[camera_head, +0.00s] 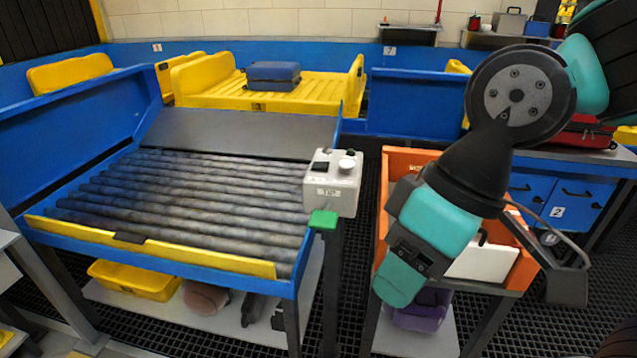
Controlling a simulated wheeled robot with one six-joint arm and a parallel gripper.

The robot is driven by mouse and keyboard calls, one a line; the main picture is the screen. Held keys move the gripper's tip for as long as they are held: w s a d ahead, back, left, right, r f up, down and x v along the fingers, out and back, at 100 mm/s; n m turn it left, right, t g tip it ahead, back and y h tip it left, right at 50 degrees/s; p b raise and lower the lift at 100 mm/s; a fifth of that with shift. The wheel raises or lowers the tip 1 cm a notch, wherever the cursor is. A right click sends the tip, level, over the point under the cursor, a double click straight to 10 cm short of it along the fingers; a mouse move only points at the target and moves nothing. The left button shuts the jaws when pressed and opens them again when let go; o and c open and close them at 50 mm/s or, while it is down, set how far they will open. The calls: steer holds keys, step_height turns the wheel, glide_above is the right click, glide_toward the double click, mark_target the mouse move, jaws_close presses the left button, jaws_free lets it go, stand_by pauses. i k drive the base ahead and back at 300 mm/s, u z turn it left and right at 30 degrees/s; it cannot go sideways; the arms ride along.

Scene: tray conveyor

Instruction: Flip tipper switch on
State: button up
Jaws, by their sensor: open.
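A white control box (343,190) stands on a post at the right front of the roller bed, with a small dark switch (321,159) and a round pale knob (347,162) on top. A label on its front seems to read "TIP"; the switch's position is too small to tell. A green piece (323,219) sits below the box.
The roller bed (165,257) is empty. Behind it, a yellow slatted tray (215,95) holds a blue-grey case (273,75). The orange bin (402,160) stands right of the box, partly hidden by my arm. A gap separates the box from my arm.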

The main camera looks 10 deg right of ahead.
mark_target(324, 165)
steer(key=k, duration=0.65)
steer(key=z, duration=0.4)
steer(key=i, duration=1.45)
steer(key=u, duration=0.75)
